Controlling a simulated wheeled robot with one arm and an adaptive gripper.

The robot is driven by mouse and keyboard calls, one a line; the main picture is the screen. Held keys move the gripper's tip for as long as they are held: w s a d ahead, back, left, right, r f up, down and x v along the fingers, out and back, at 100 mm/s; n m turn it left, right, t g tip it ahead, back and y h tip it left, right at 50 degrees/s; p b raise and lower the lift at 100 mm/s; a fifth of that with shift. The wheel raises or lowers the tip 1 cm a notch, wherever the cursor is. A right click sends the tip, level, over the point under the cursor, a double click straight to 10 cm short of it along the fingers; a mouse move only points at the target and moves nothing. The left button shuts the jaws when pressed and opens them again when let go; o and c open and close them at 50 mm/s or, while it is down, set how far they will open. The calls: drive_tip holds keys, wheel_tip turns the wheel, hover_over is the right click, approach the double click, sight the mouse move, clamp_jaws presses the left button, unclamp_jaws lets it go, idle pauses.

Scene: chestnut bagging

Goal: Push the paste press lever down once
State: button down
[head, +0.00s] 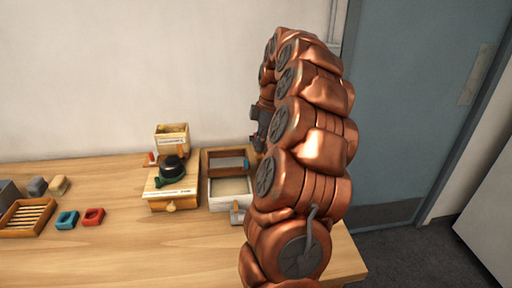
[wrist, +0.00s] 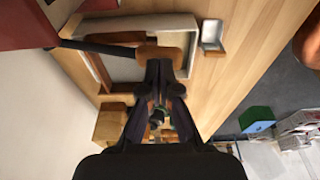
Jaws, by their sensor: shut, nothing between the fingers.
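A dark rod with a rounded brown wooden handle (wrist: 160,54) shows in the wrist view; it looks like the press lever. It crosses above a pale tray (wrist: 178,40). My gripper (wrist: 160,72) is shut and empty, its fingertips at the handle's near side; whether they touch it I cannot tell. In the head view my gripper (head: 262,130) is dark and mostly hidden behind my copper arm, over the back right of the wood-framed white tray (head: 213,195). The lever is not clear there, and the press body is hard to make out.
A wooden box with a black dome (head: 172,166) stands left of the tray, an open box (head: 172,132) behind it. Red (head: 94,216) and blue (head: 67,220) pieces and a slatted tray (head: 27,217) lie further left. The table front is clear.

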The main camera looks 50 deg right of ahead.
sight(261, 158)
drive_tip(key=shift+f, duration=0.5)
drive_tip(key=shift+f+b, duration=0.75)
drive_tip(key=shift+f, duration=0.25)
drive_tip(key=shift+s+f, duration=0.1)
drive_tip(key=shift+s+a+f+b, duration=0.1)
drive_tip(key=shift+s+f+b, duration=0.05)
drive_tip(key=shift+f+b, duration=0.7)
drive_tip(key=shift+f, duration=0.25)
drive_tip(key=shift+s+a+f+b, duration=0.1)
drive_tip(key=shift+f+b, duration=0.45)
drive_tip(key=shift+f, duration=0.55)
